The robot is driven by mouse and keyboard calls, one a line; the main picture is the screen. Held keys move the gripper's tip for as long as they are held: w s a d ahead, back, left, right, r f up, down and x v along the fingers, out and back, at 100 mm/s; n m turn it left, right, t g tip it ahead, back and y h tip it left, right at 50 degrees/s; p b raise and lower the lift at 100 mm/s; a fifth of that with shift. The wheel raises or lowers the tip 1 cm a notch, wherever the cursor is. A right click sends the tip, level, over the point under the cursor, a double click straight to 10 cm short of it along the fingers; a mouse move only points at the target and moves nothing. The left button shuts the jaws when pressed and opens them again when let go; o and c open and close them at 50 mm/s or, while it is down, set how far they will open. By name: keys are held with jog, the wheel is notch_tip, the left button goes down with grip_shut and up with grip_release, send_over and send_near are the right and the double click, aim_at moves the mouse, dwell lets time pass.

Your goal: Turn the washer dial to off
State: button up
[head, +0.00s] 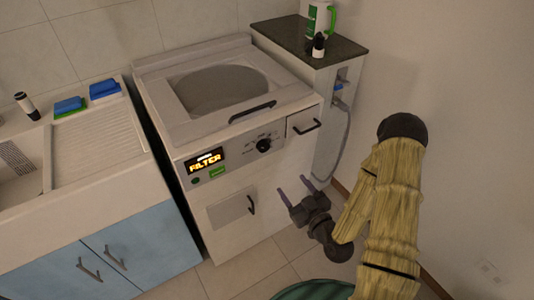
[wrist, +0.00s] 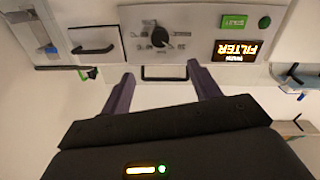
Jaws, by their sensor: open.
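The washer (head: 285,150) is a white top-loader with a front control panel. Its dial (head: 264,145) is a round black knob on the panel, right of a lit orange "FILTER" display (head: 205,161). In the wrist view, upside down, the dial (wrist: 160,37) sits above and between my fingers, with printed marks around it too small to read. My gripper (head: 294,187) is open and empty, in front of the washer and lower right of the dial in the head view. Its two purple fingers (wrist: 157,78) point toward the washer front, apart from the dial.
A green button (head: 217,171) sits below the display. A black lid handle (head: 253,112), a drawer handle (head: 305,127) and a lower door handle (head: 251,205) stick out. A sink counter (head: 92,150) stands left; a narrow cabinet (head: 318,45) with bottles stands right. Floor in front is open.

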jog(key=shift+b+x, duration=1.05)
jog(key=shift+b, duration=0.6)
jog(key=p, duration=0.1)
send_near(265, 149)
jog(key=x, duration=0.8)
jog(key=shift+w+a+f, duration=0.1)
jog(key=shift+w, duration=0.15)
jog(key=c, duration=1)
